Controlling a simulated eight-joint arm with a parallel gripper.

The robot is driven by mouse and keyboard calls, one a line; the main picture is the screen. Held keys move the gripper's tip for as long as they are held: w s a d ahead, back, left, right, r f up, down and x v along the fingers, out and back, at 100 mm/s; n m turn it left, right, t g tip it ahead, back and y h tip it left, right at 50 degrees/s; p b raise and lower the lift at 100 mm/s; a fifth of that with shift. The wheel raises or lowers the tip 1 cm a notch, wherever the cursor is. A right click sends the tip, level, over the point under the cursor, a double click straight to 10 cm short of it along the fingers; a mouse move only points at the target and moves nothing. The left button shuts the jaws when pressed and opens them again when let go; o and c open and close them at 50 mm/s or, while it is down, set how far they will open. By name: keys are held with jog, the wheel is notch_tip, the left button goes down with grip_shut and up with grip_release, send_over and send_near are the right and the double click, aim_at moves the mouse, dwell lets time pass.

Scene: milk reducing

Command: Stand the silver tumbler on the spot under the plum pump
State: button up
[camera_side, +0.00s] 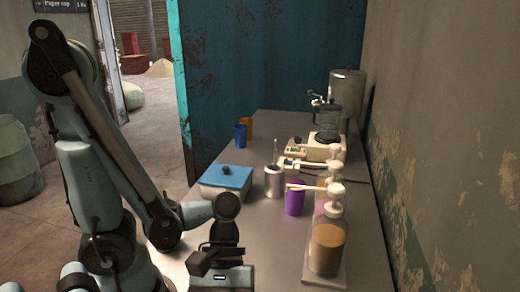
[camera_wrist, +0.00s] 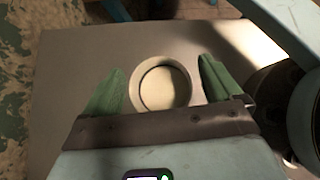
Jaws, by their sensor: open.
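In the wrist view a round, pale, open-topped cup (camera_wrist: 162,84) stands upright between my gripper's (camera_wrist: 158,85) two green fingers, seen from above. There are gaps on both sides, so the fingers are apart from it. I cannot tell from its colour whether it is the silver tumbler. In the side view my gripper (camera_side: 215,262) is low at the near end of the counter, and hides that cup. A silver can (camera_side: 274,182) with a thin stick rising from it stands mid-counter. A plum-pink pump bottle (camera_side: 320,208) shows partly behind the front bottle.
A purple cup (camera_side: 294,200) stands left of the pump row. A bottle with tan contents (camera_side: 326,250) is at the row's front. A blue-lidded box (camera_side: 226,180) is mid-left. Blue (camera_side: 240,136) and orange (camera_side: 246,126) cups and a white machine (camera_side: 320,150) are farther back.

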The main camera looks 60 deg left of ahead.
jog(key=shift+s+d+f, duration=0.25)
jog(key=shift+d+f, duration=0.05)
jog(key=shift+f, duration=0.05)
jog(key=shift+c, duration=0.2)
jog(key=c, duration=1.3)
jog(key=shift+r, duration=0.2)
